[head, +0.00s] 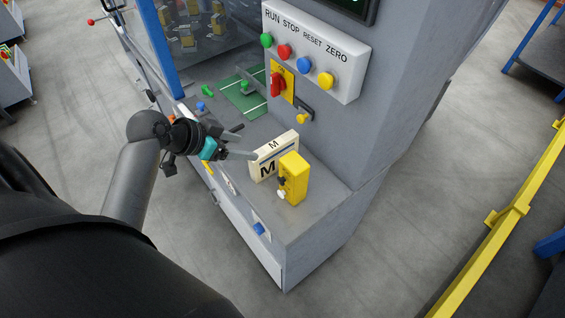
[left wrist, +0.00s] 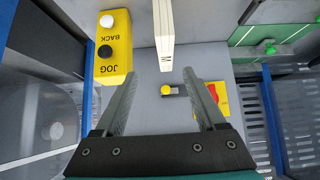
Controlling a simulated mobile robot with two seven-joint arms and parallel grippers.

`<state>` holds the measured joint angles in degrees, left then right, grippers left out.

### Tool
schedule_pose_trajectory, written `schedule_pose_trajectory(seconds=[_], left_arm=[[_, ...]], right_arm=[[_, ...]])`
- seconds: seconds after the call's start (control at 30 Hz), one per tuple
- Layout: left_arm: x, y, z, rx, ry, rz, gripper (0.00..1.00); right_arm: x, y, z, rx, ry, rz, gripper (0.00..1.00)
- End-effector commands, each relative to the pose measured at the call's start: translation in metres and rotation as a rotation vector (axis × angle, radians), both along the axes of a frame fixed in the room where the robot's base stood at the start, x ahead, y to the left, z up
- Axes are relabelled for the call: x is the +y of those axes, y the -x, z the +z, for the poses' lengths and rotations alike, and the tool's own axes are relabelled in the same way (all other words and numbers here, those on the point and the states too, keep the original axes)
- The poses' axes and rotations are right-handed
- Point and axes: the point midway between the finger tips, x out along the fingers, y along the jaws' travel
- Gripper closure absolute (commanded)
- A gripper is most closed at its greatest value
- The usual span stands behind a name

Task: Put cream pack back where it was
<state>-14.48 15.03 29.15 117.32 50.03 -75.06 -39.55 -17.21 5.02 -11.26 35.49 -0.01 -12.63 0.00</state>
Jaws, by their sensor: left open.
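The cream pack (head: 263,172) is a cream block with a dark stripe and a black M on its faces. It stands upright on the grey machine ledge, close beside the yellow jog box (head: 296,177). In the left wrist view the pack (left wrist: 164,25) is seen edge-on at the top centre. My left gripper (head: 246,142) is open and empty at the pack's left end. In the left wrist view its fingertips (left wrist: 175,80) are just short of the pack's near end, apart from it as far as I can tell. My right gripper is not in view.
The jog box, marked JOG BACK, also shows in the left wrist view (left wrist: 112,55). A button panel (head: 312,55) is on the wall behind. A red switch (head: 278,84) and a yellow-knobbed latch (head: 303,117) are below it. A green mat (head: 240,98) lies farther back.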

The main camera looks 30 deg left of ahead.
Motion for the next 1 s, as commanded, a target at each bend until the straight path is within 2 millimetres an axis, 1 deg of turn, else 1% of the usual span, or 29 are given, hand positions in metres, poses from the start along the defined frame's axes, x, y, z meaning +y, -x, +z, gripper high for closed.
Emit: schedule_pose_trajectory(seconds=[0.2,0.4,0.53,0.77,1.0], left_arm=[[-0.012,-0.027,-0.028,-0.002,0.006,0.001,0.28],[-0.021,-0.049,-0.052,0.000,0.003,0.000,0.28],[-0.024,-0.058,-0.062,0.000,0.002,0.000,0.28],[-0.026,-0.065,-0.069,0.000,-0.001,-0.001,0.28],[-0.026,-0.082,-0.089,0.000,0.002,0.001,0.28]], right_arm=[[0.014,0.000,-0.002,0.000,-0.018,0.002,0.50],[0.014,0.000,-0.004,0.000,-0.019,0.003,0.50],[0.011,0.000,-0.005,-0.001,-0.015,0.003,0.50],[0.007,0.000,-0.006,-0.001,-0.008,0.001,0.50],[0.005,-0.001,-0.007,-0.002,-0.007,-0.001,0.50]])
